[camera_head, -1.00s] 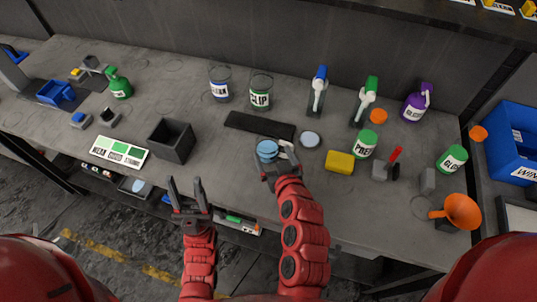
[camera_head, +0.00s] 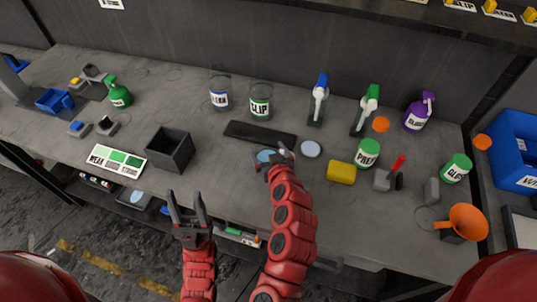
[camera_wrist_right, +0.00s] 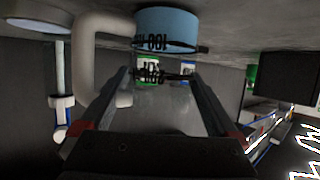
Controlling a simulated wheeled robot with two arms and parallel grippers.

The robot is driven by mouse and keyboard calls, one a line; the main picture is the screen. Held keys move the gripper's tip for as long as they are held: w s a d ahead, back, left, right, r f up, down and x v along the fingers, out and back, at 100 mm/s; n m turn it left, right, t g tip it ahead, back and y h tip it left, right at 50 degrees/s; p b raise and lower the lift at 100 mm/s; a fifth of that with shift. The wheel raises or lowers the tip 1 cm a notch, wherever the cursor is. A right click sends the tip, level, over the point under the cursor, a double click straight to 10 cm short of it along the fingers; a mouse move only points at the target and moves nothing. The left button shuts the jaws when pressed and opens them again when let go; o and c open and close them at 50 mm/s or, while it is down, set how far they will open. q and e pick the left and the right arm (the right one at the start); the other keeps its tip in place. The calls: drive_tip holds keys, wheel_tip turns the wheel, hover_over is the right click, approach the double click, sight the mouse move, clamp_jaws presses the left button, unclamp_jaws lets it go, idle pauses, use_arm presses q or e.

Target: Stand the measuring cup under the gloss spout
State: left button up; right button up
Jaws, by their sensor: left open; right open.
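The measuring cup (camera_head: 266,156) stands on the bench, holding blue liquid. My right gripper (camera_head: 276,161) is at it and partly hides it in the head view. In the right wrist view the cup (camera_wrist_right: 166,28) appears upside down, with black markings and a pale handle (camera_wrist_right: 95,60) to the left. The open right fingers (camera_wrist_right: 160,78) point at the cup; whether they touch it I cannot tell. My left gripper (camera_head: 187,208) is open and empty at the front edge.
A black strip (camera_head: 260,132) and a pale disc (camera_head: 311,149) lie near the cup. A yellow sponge (camera_head: 341,172), a PREP bottle (camera_head: 367,153), a red-handled tool (camera_head: 390,175), a grey block (camera_head: 431,190) and an orange funnel (camera_head: 467,220) are to the right.

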drive_tip(key=c, duration=1.2)
